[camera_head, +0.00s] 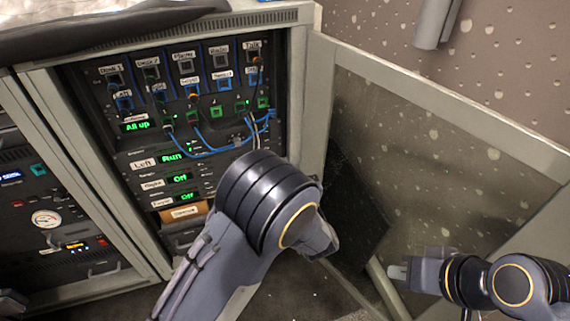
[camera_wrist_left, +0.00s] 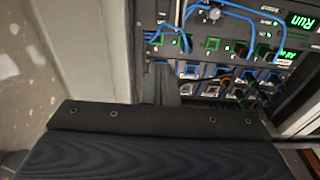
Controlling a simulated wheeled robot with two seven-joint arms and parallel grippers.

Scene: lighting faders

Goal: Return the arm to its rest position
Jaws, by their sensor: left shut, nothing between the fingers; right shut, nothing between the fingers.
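My left arm (camera_head: 262,205) comes up from the bottom in the head view and covers the lower right of the rack front. Its thick black joint is close to the camera, and a grey part sticks out to its lower right. I make out no left fingertips in either view. My right gripper (camera_head: 399,272) is at the lower right, with its arm coming from the right edge. It points left, in front of the open door's lower part. Its fingers are shut and hold nothing.
The equipment rack (camera_head: 305,130) has labelled modules, blue cables and green displays. Its glass door (camera_head: 440,150) stands open to the right. A black object (camera_head: 110,25) lies on top. A dark padded surface (camera_wrist_left: 150,155) fills the bottom of the left wrist view.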

